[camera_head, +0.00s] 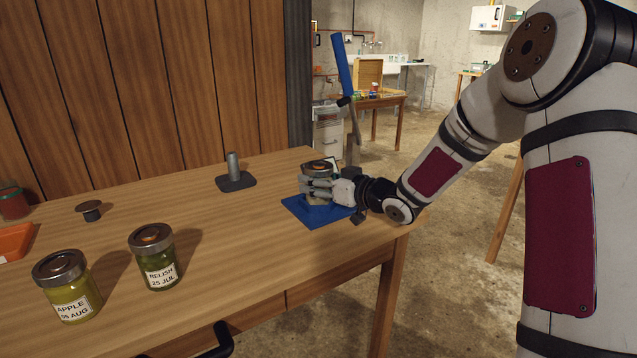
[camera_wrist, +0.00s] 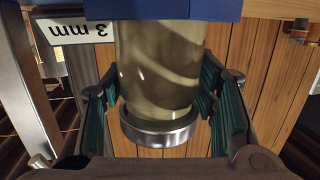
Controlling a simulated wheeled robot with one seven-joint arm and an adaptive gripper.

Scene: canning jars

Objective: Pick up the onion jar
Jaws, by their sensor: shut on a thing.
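A glass jar with pale, swirled contents (camera_wrist: 160,65) and a metal lid (camera_wrist: 158,133) is between the fingers of my gripper (camera_head: 322,188). In the head view its lid (camera_head: 318,165) shows above the fingers, and the jar looks upright. My gripper is shut on it from the right side, with teal finger pads on both sides in the wrist view. No label shows on this jar, so I cannot read its name. It is over a blue mat (camera_head: 302,213). I cannot tell whether its base touches the mat.
A relish jar (camera_head: 154,258) and an apple jar (camera_head: 66,288) stand at the table's left front. A dark stand with a grey post (camera_head: 235,178) is behind. A small dark knob (camera_head: 90,210) and an orange tray (camera_head: 14,242) are at far left. The middle tabletop is clear.

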